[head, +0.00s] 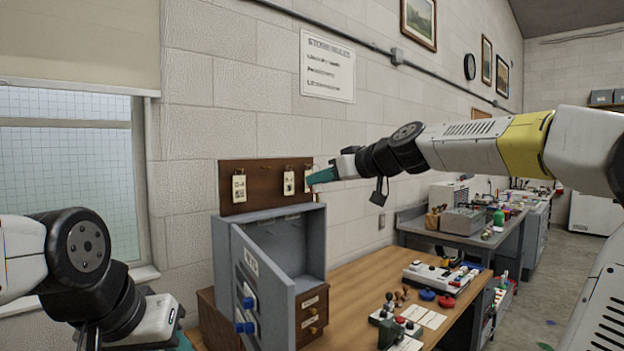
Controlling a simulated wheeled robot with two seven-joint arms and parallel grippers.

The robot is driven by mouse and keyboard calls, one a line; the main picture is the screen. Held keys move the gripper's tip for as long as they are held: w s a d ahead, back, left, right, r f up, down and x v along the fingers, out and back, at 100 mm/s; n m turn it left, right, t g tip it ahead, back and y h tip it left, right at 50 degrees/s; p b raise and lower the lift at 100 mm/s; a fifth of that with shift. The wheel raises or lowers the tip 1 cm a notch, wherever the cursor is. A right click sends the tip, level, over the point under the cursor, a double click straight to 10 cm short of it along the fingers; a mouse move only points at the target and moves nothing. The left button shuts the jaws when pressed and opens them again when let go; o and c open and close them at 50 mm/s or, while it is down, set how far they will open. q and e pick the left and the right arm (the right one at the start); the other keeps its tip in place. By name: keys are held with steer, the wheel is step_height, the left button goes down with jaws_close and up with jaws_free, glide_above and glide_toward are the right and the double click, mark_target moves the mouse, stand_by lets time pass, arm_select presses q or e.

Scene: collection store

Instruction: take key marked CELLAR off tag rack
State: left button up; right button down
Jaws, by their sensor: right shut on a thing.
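The tag rack (262,178) is a brown board on the wall with hooks. White tags hang on it: one at the left (239,188), one right of the middle (289,183), and one at the right end (308,182). Their writing is too small to read, so I cannot tell which is CELLAR. My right gripper (318,177) reaches in from the right and is shut at the rack's right end, by the right-end tag; what it grips is mostly hidden by its teal fingers. My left gripper (183,341) is low at the left, its fingers cut off by the frame.
A grey metal cabinet (315,240) with its door (262,290) swung open stands below the rack on the wooden table (372,272). Small wooden drawers (313,315) sit beside it. Stamps, white cards and a control box (440,277) lie at the right.

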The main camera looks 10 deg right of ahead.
steer(key=s+d, duration=0.5)
steer(key=s, duration=0.1)
steer(key=shift+s, duration=0.4)
stand_by(0.4)
steer(key=w+f+m+t+h, duration=0.1)
steer(key=w+f+m+h, duration=0.1)
steer(key=f, duration=0.8)
steer(key=w+a+f+m+t+h, duration=0.1)
steer(key=w+f+m+h, duration=0.1)
steer(key=w+f, duration=0.4)
steer(key=w+a+f+m+h, duration=0.1)
steer(key=w+f+m+h, duration=0.2)
steer(key=f, duration=1.3)
steer(key=shift+w+a+f+t+h, duration=0.2)
steer(key=shift+w+t+h, duration=0.2)
steer(key=shift+w+h, duration=0.4)
